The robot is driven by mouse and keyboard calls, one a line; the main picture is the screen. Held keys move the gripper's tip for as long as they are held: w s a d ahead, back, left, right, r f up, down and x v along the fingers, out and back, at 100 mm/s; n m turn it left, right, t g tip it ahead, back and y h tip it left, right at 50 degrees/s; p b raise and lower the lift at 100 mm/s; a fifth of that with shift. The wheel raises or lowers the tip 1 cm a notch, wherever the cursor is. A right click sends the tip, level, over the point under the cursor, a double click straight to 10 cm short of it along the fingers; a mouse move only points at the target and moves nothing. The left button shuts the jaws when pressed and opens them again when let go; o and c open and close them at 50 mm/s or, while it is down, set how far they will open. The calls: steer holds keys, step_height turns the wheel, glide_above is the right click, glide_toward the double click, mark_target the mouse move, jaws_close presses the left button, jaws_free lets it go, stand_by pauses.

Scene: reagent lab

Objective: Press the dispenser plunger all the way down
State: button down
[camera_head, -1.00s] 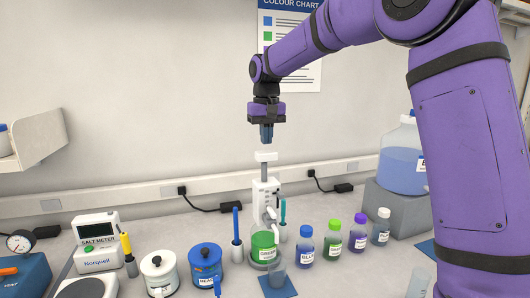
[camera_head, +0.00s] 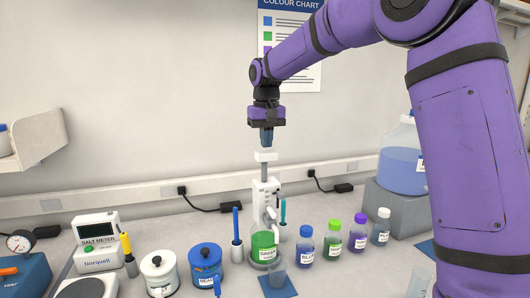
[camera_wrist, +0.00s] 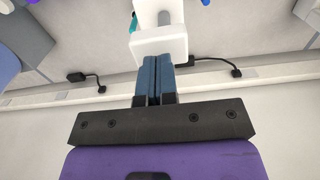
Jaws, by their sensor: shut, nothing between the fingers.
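In the wrist view, the shut blue fingertips (camera_wrist: 156,65) overlap the edge of the white cap (camera_wrist: 157,42). I cannot tell whether they touch it. A clear cup (camera_head: 277,272) stands on a blue mat (camera_head: 289,288) below the dispenser.
Blue (camera_head: 305,245), green (camera_head: 332,240), purple (camera_head: 358,233) and white-capped (camera_head: 381,227) bottles stand to the right. A blue pen-like tool (camera_head: 237,228) is close left. Pots (camera_head: 205,264) and a salt meter (camera_head: 98,243) are farther left. The space above the bench is clear.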

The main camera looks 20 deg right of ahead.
steer(key=shift+f, duration=3.8)
stand_by(1.8)
steer(key=shift+r, duration=0.1)
stand_by(0.3)
steer(key=shift+r, duration=4.45)
